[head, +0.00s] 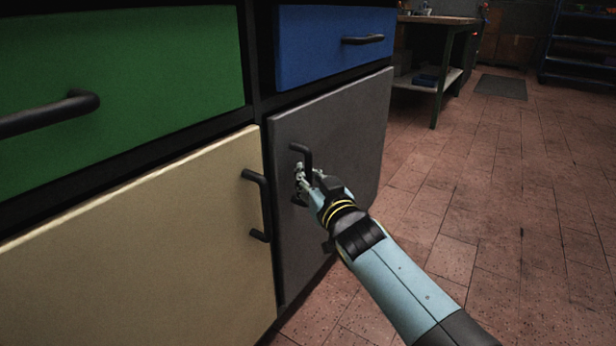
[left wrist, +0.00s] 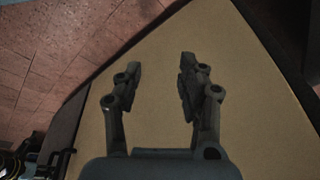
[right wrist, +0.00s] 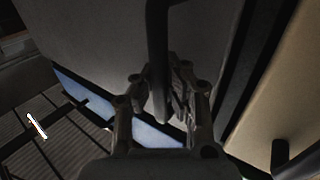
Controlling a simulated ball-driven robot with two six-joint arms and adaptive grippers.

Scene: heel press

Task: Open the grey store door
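The grey store door (head: 335,125) is on the cabinet in the head view, below a blue drawer. It looks closed, flush with the cabinet front. Its dark upright bar handle (head: 306,152) is near its left edge. My right gripper (head: 303,180) is at this handle. In the right wrist view the handle (right wrist: 157,50) runs between the fingers of my right gripper (right wrist: 160,85), which sit close on both sides of it. My left gripper (left wrist: 158,75) is open and empty, facing a cream surface in the left wrist view. It is outside the head view.
A cream door (head: 140,250) with a dark handle (head: 258,205) adjoins on the left. A green drawer (head: 120,90) and the blue drawer (head: 330,40) are above. A workbench (head: 435,60) stands behind. The tiled floor (head: 500,190) to the right is clear.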

